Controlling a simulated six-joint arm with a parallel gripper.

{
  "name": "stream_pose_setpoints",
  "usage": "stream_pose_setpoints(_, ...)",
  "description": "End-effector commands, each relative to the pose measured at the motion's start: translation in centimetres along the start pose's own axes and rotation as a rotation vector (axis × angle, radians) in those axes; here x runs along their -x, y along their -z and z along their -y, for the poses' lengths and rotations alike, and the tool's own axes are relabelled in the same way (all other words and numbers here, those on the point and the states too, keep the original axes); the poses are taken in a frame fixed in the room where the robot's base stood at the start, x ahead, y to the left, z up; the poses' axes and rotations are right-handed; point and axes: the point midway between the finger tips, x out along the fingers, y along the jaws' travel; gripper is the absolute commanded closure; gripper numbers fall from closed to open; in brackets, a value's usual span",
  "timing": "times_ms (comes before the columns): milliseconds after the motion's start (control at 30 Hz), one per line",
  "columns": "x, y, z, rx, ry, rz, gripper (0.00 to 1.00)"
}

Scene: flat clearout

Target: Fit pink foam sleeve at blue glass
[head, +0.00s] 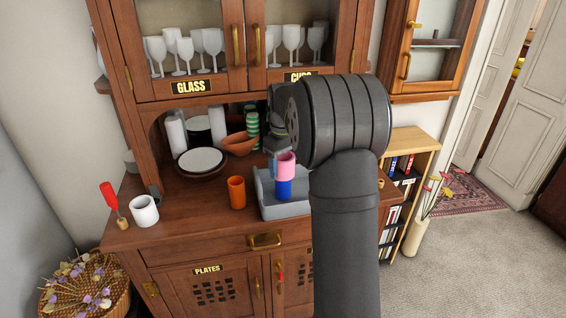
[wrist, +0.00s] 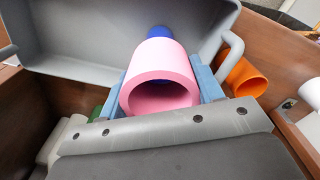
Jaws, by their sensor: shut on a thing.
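The pink foam sleeve (head: 285,166) is a short open tube, held upright over the blue glass (head: 284,188) at the grey crate. In the wrist view the sleeve (wrist: 158,78) fills the middle, between the blue-grey fingers of my gripper (wrist: 165,90). My gripper is shut on the sleeve. The blue glass (wrist: 159,33) shows just beyond the sleeve's far end, in line with it. In the head view the sleeve's lower edge meets the top of the visible blue part. I cannot tell how much of the glass is inside the sleeve.
The grey crate (head: 272,211) stands on the wooden cabinet top. An orange cup (head: 236,192) is left of it, with a white mug (head: 144,211) and a red-handled tool (head: 109,196) farther left. Plates (head: 201,160) and an orange-brown bowl (head: 240,144) stand behind.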

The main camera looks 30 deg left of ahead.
Motion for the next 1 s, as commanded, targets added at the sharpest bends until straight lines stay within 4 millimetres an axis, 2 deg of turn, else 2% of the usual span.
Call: stream_pose_setpoints(1000,-2.5,0.0,0.0,0.000,0.000,0.000,0.61)
